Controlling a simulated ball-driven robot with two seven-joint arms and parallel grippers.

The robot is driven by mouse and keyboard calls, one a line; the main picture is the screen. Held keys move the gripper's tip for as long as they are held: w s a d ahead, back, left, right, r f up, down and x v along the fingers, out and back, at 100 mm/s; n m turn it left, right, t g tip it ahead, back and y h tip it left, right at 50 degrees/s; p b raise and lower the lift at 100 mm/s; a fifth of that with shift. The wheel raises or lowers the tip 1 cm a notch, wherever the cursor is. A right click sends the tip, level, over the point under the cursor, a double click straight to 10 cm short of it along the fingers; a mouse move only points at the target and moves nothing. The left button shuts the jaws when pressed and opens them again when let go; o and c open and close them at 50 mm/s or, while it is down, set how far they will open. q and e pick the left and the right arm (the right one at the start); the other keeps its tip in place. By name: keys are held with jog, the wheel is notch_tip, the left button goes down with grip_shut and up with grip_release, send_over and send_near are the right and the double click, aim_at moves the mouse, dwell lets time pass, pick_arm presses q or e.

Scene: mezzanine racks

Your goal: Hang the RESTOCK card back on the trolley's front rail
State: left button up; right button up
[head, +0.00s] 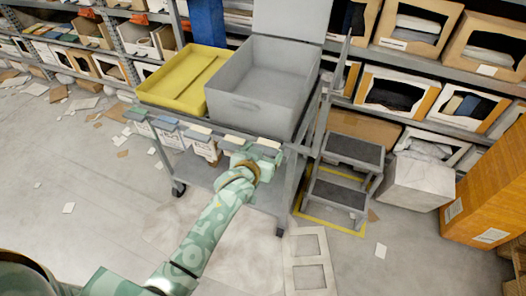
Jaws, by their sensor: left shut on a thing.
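The trolley (300,135) stands in the middle of the head view, with a row of cards (166,122) along its front rail. My left arm reaches up from the lower left, and its gripper (257,152) is at the right part of this rail. It is shut on a card (267,143), of which only a pale top edge shows. I cannot read the card or tell whether it touches the rail. Another pale-topped card (234,140) is just left of the gripper. My right gripper is not in view.
A yellow tray (152,95) and an open grey bin (240,104) sit on the trolley. A step stool (340,185) stands close to its right. Racks with boxes (392,92) line the back. Paper scraps litter the left floor. A pale two-hole frame (308,258) lies in front.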

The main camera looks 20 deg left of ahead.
pick_arm(q)
jog(key=shift+p, duration=0.3)
jog(key=shift+f, duration=0.2)
dwell(0.5)
notch_tip(320, 180, down, 2)
jog(key=shift+f+b, duration=0.25)
jog(key=shift+b, duration=0.6)
jog(key=o, duration=1)
jog(key=p+v, duration=0.6)
jog(key=v, duration=1)
jog(key=shift+r, duration=0.15)
